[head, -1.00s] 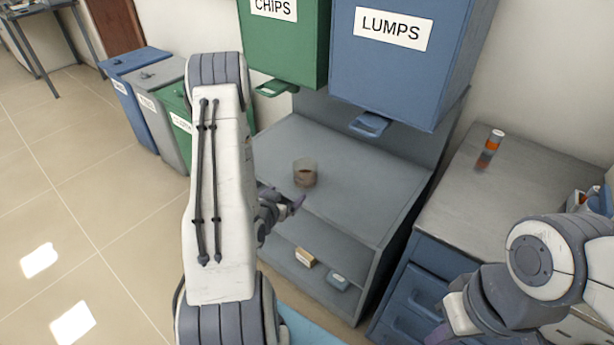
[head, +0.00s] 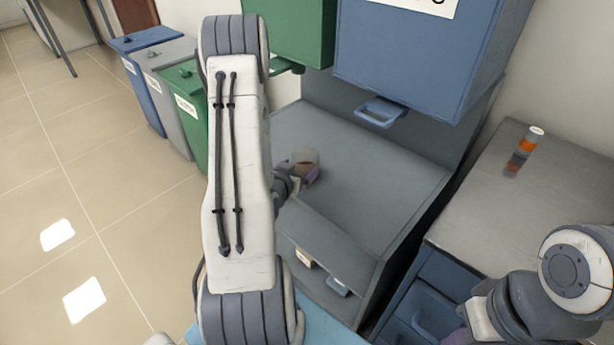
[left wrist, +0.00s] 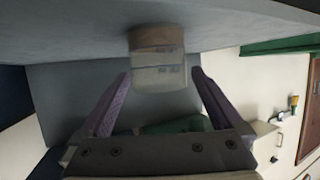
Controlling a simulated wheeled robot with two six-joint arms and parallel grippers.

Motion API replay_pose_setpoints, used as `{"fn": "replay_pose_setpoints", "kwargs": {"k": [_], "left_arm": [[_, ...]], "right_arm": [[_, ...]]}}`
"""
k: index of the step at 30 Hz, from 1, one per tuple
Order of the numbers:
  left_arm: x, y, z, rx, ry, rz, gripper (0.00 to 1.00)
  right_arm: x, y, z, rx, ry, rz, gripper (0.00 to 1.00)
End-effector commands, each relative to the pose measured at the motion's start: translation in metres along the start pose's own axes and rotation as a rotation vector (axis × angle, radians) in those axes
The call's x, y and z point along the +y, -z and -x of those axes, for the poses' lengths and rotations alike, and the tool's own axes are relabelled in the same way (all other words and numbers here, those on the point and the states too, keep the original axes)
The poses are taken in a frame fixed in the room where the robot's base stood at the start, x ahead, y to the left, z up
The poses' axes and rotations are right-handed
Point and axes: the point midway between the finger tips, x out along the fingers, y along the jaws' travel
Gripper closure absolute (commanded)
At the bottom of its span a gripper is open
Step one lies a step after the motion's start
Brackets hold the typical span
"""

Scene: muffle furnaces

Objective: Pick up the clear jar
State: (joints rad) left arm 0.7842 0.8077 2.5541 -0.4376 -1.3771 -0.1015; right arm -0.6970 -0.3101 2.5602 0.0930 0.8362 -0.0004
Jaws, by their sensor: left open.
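The clear jar (head: 305,163) with brown contents stands on the grey top of the stand (head: 362,176) below the hanging bins. In the left wrist view the jar (left wrist: 157,58) lies ahead, between the two purple fingers near their tips. My left gripper (head: 298,174) is open and right at the jar, mostly hidden behind my own arm in the head view. In the left wrist view the open left gripper (left wrist: 160,78) shows both fingers, one on each side of the jar. Whether they touch it cannot be told. My right gripper (head: 470,325) is at the lower right, partly in view.
A blue bin (head: 415,55) and a green bin (head: 300,30) hang above the stand. An orange-banded cylinder (head: 524,150) stands on the right cabinet (head: 480,190). Floor bins (head: 150,75) stand at the left.

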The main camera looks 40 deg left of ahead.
Motion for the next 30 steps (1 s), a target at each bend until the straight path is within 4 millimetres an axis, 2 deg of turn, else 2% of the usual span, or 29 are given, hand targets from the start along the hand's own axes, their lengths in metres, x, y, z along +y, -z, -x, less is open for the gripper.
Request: {"fn": "replay_pose_setpoints", "kwargs": {"k": [1, 7, 14, 24, 30], "left_arm": [[0.001, -0.006, -0.005, 0.004, 0.000, -0.002, 0.00], [0.002, -0.004, -0.024, 0.002, -0.002, -0.002, 0.00], [0.003, -0.001, -0.033, 0.000, -0.003, 0.000, 0.00], [0.005, -0.004, -0.078, -0.001, -0.003, 0.000, 0.00], [0.006, -0.003, -0.082, -0.001, -0.003, 0.000, 0.00]], "right_arm": [[0.001, -0.001, -0.015, 0.000, 0.000, 0.000, 1.00], [0.003, -0.002, -0.036, 0.000, 0.000, 0.000, 1.00], [0.003, -0.002, -0.041, 0.000, 0.000, 0.000, 1.00], [0.003, -0.002, -0.047, 0.000, 0.000, 0.000, 1.00], [0.003, -0.002, -0.047, 0.000, 0.000, 0.000, 1.00]]}}
